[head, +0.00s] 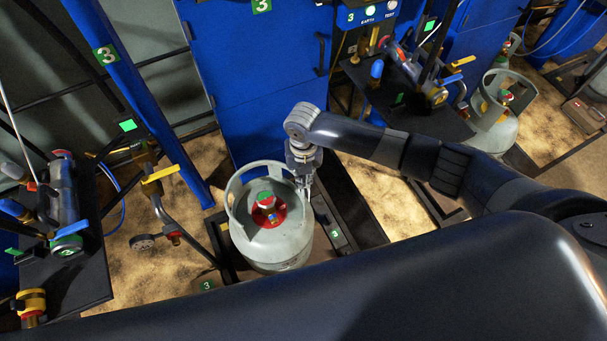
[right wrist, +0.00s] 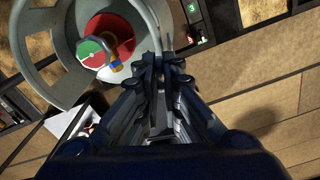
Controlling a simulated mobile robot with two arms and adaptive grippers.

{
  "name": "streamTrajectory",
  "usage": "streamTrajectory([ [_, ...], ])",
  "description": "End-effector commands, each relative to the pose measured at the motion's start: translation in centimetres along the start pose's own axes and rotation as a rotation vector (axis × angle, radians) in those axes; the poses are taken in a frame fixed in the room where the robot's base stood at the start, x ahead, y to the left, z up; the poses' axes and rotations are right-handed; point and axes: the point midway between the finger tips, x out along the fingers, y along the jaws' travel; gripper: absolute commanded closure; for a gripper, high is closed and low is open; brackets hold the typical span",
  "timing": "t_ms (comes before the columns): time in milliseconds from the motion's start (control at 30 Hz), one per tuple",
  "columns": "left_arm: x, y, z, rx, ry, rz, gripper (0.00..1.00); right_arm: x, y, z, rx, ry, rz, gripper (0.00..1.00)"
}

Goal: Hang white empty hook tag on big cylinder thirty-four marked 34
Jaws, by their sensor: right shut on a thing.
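A big grey-white cylinder (head: 278,246) with a round collar, a red top and a green-and-red valve stands upright on a low platform. No 34 marking is legible on it. My right gripper (head: 304,188) points down at the right side of its collar. In the right wrist view the gripper (right wrist: 160,68) is shut, its fingertips right by the collar rim (right wrist: 152,22); I cannot tell whether they touch it. The thing between the fingers, taken as the white hook tag, is mostly hidden. A white patch shows left of the fingers. My left gripper is out of view.
A black bench (head: 87,283) with valves stands at left, and another (head: 430,122) at the upper right. A blue cabinet (head: 255,105) stands behind the cylinder. Another cylinder (head: 497,113) is at far right. A valve on a pipe (head: 150,241) stands left of the cylinder.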

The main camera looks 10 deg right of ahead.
Motion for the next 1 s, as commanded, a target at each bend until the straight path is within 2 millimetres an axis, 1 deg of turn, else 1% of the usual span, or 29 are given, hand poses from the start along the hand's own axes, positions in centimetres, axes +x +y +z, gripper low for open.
streamTrajectory([
  [1000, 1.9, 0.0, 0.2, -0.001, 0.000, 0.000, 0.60, 3.1, 0.0, -0.1, -0.001, 0.002, -0.001, 1.00],
])
